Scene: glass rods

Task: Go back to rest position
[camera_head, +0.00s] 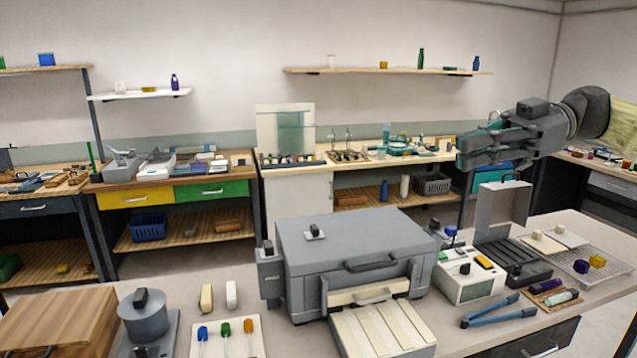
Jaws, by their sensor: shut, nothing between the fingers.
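My gripper (468,147) is at the right of the head view, raised well above the bench and pointing left. It is shut, with nothing held in it. My arm (588,108) comes in from the right edge behind it. The glass rods cannot be told apart clearly at this size.
Below stands a bench (455,346) with a large grey box-shaped device (350,236), a small white device (470,284), an open grey case (503,204), blue tongs (498,311) and a wire rack (610,268). Wall shelves (340,71) and a back counter (330,168) lie behind.

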